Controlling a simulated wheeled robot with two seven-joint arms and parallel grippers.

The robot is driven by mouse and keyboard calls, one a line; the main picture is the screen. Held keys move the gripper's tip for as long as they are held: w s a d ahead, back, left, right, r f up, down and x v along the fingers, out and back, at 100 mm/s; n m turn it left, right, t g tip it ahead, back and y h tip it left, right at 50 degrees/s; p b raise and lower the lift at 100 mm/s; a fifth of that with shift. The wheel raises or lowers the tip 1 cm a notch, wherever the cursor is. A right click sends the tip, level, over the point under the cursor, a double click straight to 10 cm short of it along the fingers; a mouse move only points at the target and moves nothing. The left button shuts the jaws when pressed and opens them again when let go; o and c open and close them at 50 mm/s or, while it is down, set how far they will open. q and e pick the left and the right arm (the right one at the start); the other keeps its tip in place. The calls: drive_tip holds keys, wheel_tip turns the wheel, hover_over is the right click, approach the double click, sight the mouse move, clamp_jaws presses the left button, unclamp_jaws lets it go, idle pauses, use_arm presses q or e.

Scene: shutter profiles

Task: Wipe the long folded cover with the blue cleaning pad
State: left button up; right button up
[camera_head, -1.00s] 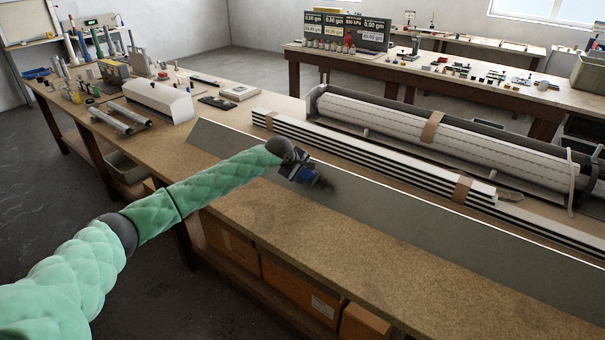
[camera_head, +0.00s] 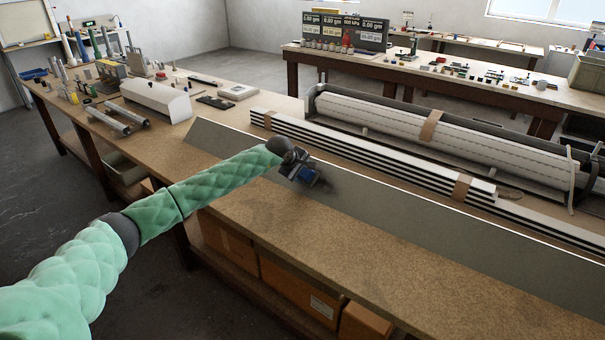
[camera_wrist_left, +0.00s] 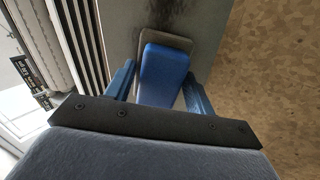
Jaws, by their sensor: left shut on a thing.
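The long folded cover (camera_head: 420,217) is a grey panel running from the left of the bench toward the lower right. It also shows in the left wrist view (camera_wrist_left: 123,25), with a dark smudge on it just ahead of the pad. The blue cleaning pad (camera_wrist_left: 164,75) has a brownish-grey base and sits between my left fingers. My left gripper (camera_head: 308,179) is shut on the pad and holds it at the cover's face; contact is hard to judge. In the head view the pad is partly hidden by the gripper. My right gripper is not in view.
Stacked striped profiles (camera_head: 370,152) lie behind the cover, and a long roller housing (camera_head: 400,122) lies behind them. A white box-shaped unit (camera_head: 157,97) and metal tubes (camera_head: 120,119) stand at the left. The bench top (camera_head: 330,255) in front of the cover is clear.

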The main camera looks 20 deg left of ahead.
sight(314, 177)
use_arm(q)
drive_tip(key=shift+d, duration=0.1)
